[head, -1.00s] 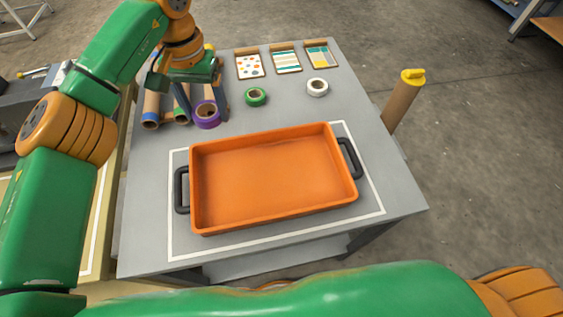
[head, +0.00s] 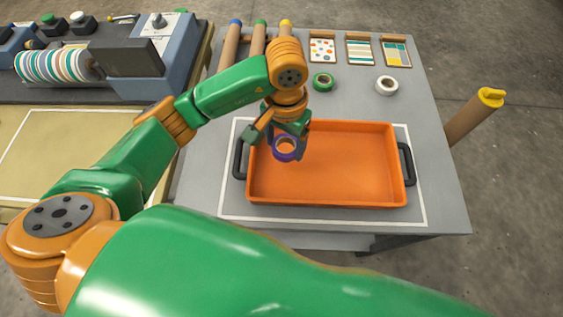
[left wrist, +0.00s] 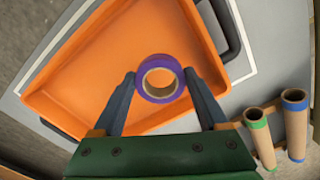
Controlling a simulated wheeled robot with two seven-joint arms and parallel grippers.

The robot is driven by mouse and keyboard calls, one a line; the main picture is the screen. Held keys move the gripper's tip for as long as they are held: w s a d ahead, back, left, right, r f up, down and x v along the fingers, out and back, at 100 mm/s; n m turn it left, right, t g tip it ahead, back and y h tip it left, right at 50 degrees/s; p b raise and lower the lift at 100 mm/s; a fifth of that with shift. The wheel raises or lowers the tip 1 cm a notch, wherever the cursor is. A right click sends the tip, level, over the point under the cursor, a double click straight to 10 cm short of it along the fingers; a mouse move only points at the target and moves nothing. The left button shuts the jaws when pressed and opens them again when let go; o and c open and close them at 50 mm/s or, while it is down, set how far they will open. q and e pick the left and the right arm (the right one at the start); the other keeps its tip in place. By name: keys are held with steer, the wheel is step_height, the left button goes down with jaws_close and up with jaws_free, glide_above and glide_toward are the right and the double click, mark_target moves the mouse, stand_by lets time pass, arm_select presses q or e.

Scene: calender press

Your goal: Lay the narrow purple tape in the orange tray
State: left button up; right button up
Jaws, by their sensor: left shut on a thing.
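The narrow purple tape (head: 286,148) is a roll with a brown core. My left gripper (head: 283,140) is shut on it and holds it over the left part of the orange tray (head: 345,165). In the left wrist view the purple tape (left wrist: 161,78) sits between the two fingers of my left gripper (left wrist: 160,80), with the tray (left wrist: 85,70) behind it. The tray is empty, with a black handle at each end. I cannot tell how high the tape is above the tray floor. My right gripper is not in view.
A green tape (head: 323,82) and a white tape (head: 386,85) lie behind the tray, near three pattern cards (head: 359,52). Several cardboard tubes (head: 257,40) lie at the back left. A yellow-capped tube (head: 474,117) stands right of the table. A machine (head: 110,65) stands at the left.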

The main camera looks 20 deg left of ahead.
mark_target(281, 176)
arm_select(q)
steer(key=s+f, duration=0.1)
steer(key=f, duration=0.1)
steer(key=s+f+p, duration=0.1)
steer(key=s, duration=0.1)
steer(key=shift+s+d+f, duration=0.1)
steer(key=shift+d+f, duration=0.05)
steer(key=shift+f, duration=0.25)
step_height(281, 176, down, 3)
steer(key=shift+r+p, duration=0.15)
steer(key=shift+p, duration=0.4)
steer(key=shift+f+b, duration=0.35)
steer(key=o, duration=1.2)
steer(key=shift+r, duration=0.1)
steer(key=shift+o, duration=0.2)
steer(key=shift+r+p, duration=0.3)
steer(key=shift+p, duration=0.05)
step_height(281, 176, up, 12)
steer(key=shift+f, duration=0.15)
